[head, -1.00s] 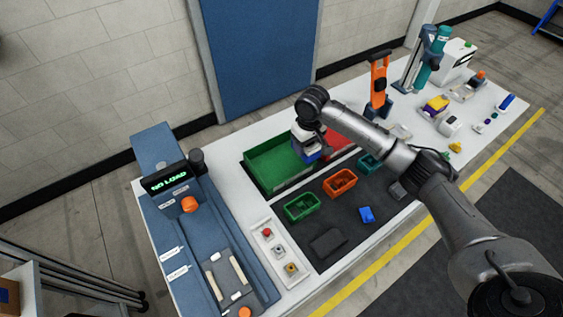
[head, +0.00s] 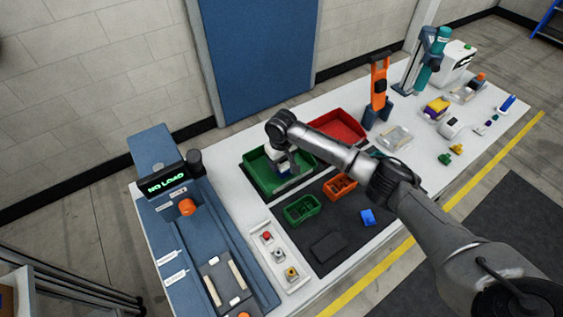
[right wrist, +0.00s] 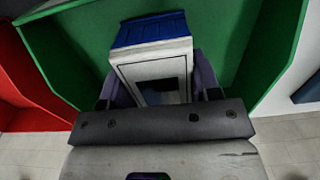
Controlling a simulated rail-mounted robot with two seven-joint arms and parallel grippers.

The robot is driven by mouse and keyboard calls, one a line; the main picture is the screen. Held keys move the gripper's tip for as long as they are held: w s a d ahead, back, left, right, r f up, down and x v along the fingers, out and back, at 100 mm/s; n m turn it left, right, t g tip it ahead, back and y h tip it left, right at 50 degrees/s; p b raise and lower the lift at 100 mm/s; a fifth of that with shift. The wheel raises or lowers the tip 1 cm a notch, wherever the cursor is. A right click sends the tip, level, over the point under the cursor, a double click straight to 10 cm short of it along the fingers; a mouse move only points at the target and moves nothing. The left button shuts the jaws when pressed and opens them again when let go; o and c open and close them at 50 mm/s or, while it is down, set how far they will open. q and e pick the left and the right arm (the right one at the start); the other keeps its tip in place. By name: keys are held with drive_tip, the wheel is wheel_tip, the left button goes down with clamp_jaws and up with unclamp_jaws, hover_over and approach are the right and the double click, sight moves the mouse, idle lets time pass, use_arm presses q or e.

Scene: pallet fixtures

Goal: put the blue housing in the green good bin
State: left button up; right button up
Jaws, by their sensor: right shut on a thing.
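The large green bin (head: 254,178) stands left of centre on the white table in the head view. Its green walls (right wrist: 232,40) surround my right gripper's load in the right wrist view. My right gripper (head: 284,170) is at this bin, its purple fingers shut on the blue housing (right wrist: 150,30). The held piece shows a blue far end and a white body with a dark opening. I cannot tell whether it touches the bin's floor. In the head view the hand and arm largely hide it. My left gripper is not in view.
A red bin (head: 338,127) stands right beside the green one. In front, a dark mat (head: 345,232) holds a small green tray (head: 302,209), an orange tray (head: 340,187) and another blue piece (head: 368,217). A blue-grey station (head: 172,208) stands left.

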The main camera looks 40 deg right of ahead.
drive_tip(key=shift+f, duration=0.3)
drive_tip(key=o, duration=1)
drive_tip(key=shift+r, duration=0.15)
wheel_tip(320, 180, up, 10)
drive_tip(key=shift+r+p, duration=0.25)
drive_tip(key=shift+p, duration=0.45)
drive_tip(key=shift+r, duration=0.75)
